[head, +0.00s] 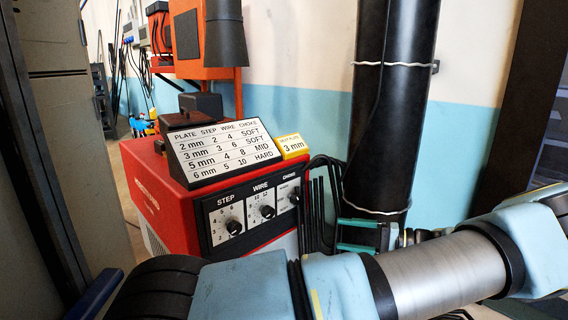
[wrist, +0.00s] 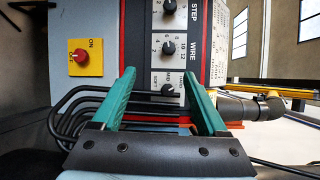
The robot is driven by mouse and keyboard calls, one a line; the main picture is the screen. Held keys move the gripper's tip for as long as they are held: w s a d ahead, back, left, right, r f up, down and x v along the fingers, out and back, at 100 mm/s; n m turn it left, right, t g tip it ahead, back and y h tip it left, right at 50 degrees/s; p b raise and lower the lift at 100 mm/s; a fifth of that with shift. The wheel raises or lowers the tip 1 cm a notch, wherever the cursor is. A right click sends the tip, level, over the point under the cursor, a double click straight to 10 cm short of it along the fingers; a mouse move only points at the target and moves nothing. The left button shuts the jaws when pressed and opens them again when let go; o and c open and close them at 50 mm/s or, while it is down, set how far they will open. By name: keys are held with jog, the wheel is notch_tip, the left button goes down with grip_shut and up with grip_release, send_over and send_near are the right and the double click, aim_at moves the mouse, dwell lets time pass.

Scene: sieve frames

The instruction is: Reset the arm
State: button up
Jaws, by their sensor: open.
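My gripper (head: 360,236) is at the right of the red machine (head: 160,205) in the head view, in front of a black column. In the wrist view its two teal fingers (wrist: 160,76) stand apart with nothing held between them. The machine's front panel shows a STEP knob (head: 233,227), a WIRE knob (head: 267,211) and a choke knob (head: 294,199). In the wrist view the choke knob (wrist: 168,88) lies between the fingers in the picture, apparently beyond them; contact does not show. The exact knob settings are too small to read surely.
A settings chart (head: 221,151) and a yellow "3 mm" card (head: 292,146) stand on the machine. A red switch on a yellow plate (wrist: 86,58) and bent black rods (wrist: 85,110) show beside the panel. The black column (head: 385,130) stands close behind my gripper.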

jog(key=s+a+f+n+g+h, duration=0.2)
jog(key=a+g+h, duration=0.55)
jog(key=a, duration=0.75)
jog(key=s+a+r+n+t+h, duration=0.2)
jog(key=s+a+r+t+h, duration=0.1)
jog(key=s+a+r+h, duration=0.6)
notch_tip(320, 180, up, 33)
jog(key=p, duration=3.2)
jog(key=shift+w+d, duration=0.15)
jog(key=shift+d, duration=0.25)
